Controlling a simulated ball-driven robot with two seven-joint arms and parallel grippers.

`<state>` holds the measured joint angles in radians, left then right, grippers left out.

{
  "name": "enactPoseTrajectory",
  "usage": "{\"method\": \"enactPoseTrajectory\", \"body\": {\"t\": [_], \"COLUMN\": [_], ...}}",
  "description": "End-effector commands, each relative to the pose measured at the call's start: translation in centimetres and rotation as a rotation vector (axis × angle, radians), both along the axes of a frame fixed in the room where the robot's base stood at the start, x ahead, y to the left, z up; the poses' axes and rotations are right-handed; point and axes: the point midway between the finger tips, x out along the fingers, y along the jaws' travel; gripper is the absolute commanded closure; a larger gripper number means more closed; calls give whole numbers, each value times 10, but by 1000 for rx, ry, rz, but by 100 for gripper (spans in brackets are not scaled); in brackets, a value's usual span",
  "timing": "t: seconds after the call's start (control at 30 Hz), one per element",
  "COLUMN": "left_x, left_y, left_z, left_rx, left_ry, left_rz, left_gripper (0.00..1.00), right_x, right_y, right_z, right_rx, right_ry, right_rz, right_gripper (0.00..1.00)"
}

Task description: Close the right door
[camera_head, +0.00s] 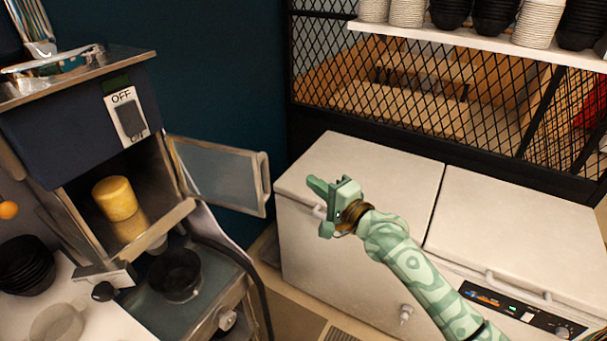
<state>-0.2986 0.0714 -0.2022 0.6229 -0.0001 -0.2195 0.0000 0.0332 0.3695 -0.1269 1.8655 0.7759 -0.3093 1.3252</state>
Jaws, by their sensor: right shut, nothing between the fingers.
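The right door (222,176) is a translucent panel in a metal frame. It stands swung open to the right of the dark blue machine (72,128), with its handle edge toward my right gripper. My right gripper (322,207), green, is shut and empty. In the picture it is to the right of the door, with a gap between them, over the front edge of the white chest freezer. Inside the machine's open bay stands a yellow cylinder (115,198). My left gripper is not in view.
The white freezer (355,165) with two lids fills the right side. A black bowl (175,274) sits on the stand below the machine. Stacked black bowls (27,265) are at the left. Stacked cups (407,12) line a shelf (480,41) before black mesh.

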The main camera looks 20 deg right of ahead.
Motion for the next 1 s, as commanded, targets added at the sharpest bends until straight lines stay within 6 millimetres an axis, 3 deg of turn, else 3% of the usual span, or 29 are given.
{"method": "enactPoseTrajectory", "body": {"t": [0.23,0.57,0.7,1.0], "left_x": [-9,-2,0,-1], "left_y": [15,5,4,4], "left_z": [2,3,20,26], "left_rx": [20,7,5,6], "left_ry": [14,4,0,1], "left_rz": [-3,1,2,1], "left_gripper": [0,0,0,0], "right_x": [29,96,81,70], "right_y": [9,30,49,62], "right_z": [1,1,3,-1], "right_rx": [13,9,13,9], "right_ry": [3,3,6,5], "right_rz": [-1,-2,-1,-2], "right_gripper": [100,100,100,100]}}
